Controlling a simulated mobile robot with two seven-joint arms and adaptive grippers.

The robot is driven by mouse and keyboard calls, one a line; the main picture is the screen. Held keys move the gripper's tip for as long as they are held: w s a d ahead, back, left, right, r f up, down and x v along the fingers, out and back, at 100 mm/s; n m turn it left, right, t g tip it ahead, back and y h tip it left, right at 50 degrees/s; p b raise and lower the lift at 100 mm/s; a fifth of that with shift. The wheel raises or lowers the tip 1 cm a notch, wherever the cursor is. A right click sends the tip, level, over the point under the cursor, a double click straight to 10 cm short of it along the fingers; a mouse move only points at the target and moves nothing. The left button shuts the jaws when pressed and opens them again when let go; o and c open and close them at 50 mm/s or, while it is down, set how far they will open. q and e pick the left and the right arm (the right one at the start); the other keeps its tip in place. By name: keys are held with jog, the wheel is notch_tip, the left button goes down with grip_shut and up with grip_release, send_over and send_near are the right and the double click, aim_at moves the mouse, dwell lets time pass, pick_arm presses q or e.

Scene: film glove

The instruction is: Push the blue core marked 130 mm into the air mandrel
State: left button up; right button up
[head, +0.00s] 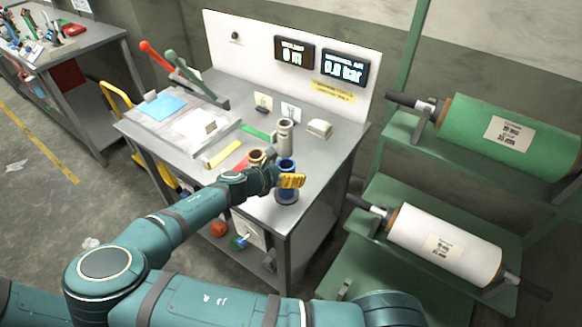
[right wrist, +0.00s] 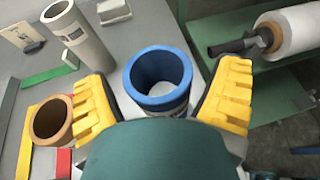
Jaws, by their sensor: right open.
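The blue core (head: 286,165) stands upright near the front right corner of the steel bench. In the right wrist view its blue rim and open bore (right wrist: 141,97) face the camera; the label on its side is too small to read. My right gripper (head: 288,181) is open, with its yellow-padded fingers (right wrist: 160,92) on either side of the core. Whether the pads touch it I cannot tell. My left gripper is not in view. I cannot tell which part is the air mandrel; dark shafts (head: 408,101) stick out of the rolls on the rack.
A brown core (right wrist: 52,120) and a grey core (right wrist: 82,38) stand close to the left of the blue core. Red, yellow and green strips lie nearby. A green rack (head: 400,150) with a green roll (head: 510,135) and a white roll (head: 445,243) stands right of the bench.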

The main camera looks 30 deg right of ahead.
jog(key=v, duration=1)
jog(key=x, duration=1.1)
jog(key=shift+w+d+r, duration=0.1)
jog(key=shift+d+r, duration=0.1)
jog(key=shift+d, duration=0.2)
